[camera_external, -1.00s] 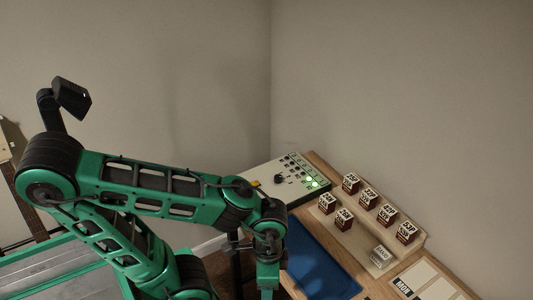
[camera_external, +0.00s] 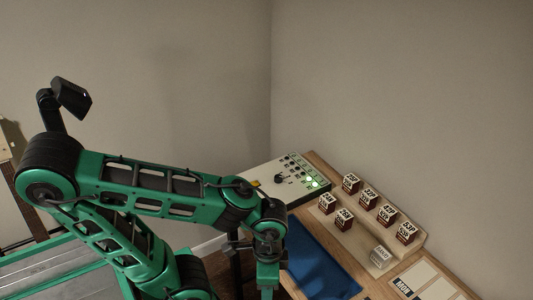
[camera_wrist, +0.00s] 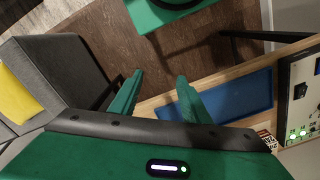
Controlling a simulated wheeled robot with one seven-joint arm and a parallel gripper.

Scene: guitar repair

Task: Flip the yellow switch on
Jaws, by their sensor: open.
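The light control panel (camera_external: 262,172) lies at the back left corner of the wooden bench, with a black knob, rows of small controls and lit green lights. A small yellow part (camera_external: 256,183), likely the yellow switch, shows at the panel's left side just above my arm; its position on or off is too small to tell. My gripper (camera_wrist: 158,82) is open and empty in the wrist view, its two green fingers apart over the floor beside the bench. The panel's edge (camera_wrist: 290,82) is at the right of that view, away from the fingers. The yellow switch is not visible there.
A blue mat (camera_external: 318,262) lies on the bench (camera_external: 352,254). Several small dark labelled boxes (camera_external: 367,194) stand on a stepped wooden rack to the right. A grey chair-like piece with a yellow cushion (camera_wrist: 15,98) is at the wrist view's left.

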